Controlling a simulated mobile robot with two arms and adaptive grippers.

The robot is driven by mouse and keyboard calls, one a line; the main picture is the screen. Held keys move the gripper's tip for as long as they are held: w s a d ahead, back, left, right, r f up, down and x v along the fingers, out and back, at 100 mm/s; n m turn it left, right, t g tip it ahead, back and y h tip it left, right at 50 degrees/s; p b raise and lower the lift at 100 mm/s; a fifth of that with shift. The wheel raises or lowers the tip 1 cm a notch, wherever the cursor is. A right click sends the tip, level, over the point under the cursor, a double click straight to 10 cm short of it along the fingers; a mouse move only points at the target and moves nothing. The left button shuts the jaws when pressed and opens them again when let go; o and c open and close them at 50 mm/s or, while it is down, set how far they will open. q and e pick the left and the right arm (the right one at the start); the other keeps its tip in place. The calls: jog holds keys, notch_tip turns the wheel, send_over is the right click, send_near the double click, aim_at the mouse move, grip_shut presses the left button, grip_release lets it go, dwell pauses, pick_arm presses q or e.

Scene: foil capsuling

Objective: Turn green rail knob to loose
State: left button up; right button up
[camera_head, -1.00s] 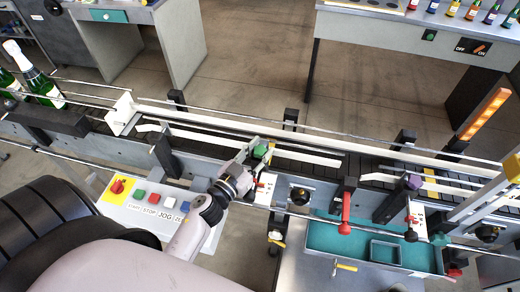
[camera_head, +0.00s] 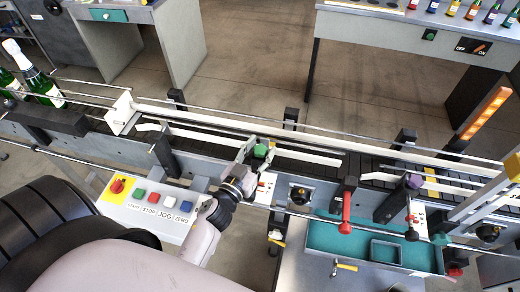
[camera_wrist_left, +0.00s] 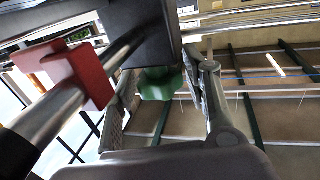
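The green rail knob (camera_head: 260,151) sits on top of a dark rail post at the near side of the conveyor, in the middle of the head view. My left gripper (camera_head: 258,155) is at the knob, with its fingers spread on either side of it. In the left wrist view the green knob (camera_wrist_left: 160,84) shows between the two fingers, partly below a dark block. A gap shows between the knob and the right finger; whether the left finger touches it I cannot tell. My right gripper is not in view.
A button panel (camera_head: 150,208) lies left of my gripper. A teal tray (camera_head: 325,236) is below right. Green bottles (camera_head: 38,82) stand at the far left.

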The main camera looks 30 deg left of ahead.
aim_at(257, 156)
pick_arm(q)
jog(key=shift+o, duration=0.8)
jog(key=shift+s, duration=0.1)
jog(key=s, duration=0.7)
jog(key=shift+s, duration=0.2)
jog(key=shift+w, duration=0.1)
